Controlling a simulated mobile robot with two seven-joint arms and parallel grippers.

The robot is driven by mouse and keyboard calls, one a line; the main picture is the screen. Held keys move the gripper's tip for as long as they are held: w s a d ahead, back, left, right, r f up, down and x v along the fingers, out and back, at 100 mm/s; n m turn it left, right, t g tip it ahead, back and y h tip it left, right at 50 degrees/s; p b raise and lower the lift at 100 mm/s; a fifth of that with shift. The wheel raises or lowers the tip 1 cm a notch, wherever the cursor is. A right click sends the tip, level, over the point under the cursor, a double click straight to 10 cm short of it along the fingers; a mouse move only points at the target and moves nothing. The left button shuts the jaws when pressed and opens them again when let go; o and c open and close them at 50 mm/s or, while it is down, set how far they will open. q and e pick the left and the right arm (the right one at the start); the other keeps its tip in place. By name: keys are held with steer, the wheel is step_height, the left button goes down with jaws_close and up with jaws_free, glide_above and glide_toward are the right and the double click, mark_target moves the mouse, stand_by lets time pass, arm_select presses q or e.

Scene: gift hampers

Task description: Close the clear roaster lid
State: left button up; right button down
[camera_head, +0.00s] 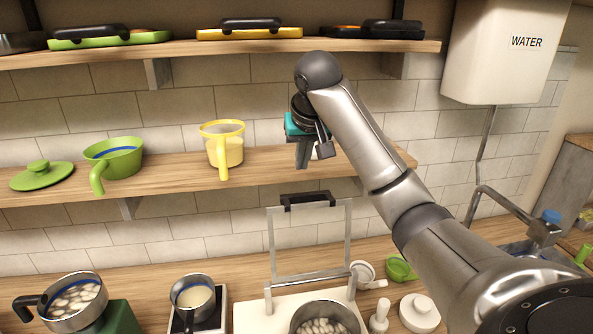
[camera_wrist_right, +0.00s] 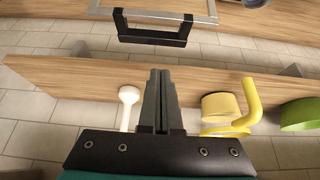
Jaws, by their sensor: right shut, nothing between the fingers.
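The clear roaster lid (camera_head: 312,275) stands open and upright at the back of the white roaster base (camera_head: 252,316). Its see-through pane has a grey metal frame, and a black handle (camera_head: 307,198) is on its top edge. In the right wrist view, the black handle (camera_wrist_right: 152,38) and the metal frame (camera_wrist_right: 190,17) show beyond the fingertips. My right gripper (camera_head: 303,163) is shut and empty, in front of the middle shelf and above the handle, apart from it. Its closed fingers also show in the right wrist view (camera_wrist_right: 161,74). My left gripper is out of view.
A metal pot (camera_head: 325,306) with pale pieces stands at the roaster. The wooden shelf (camera_head: 275,182) holds a yellow jug (camera_head: 223,150) and green pan (camera_head: 112,160). Another pot (camera_head: 75,318) and a saucepan (camera_head: 193,298) stand left. White lidded jar (camera_head: 418,314) is right.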

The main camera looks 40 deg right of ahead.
steer(key=x, duration=0.9)
steer(key=shift+s+a+f, duration=0.1)
steer(key=shift+f, duration=0.2)
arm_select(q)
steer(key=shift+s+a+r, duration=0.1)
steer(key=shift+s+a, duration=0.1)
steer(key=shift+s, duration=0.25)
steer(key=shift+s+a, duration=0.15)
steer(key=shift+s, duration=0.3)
arm_select(e)
steer(key=shift+f, duration=0.2)
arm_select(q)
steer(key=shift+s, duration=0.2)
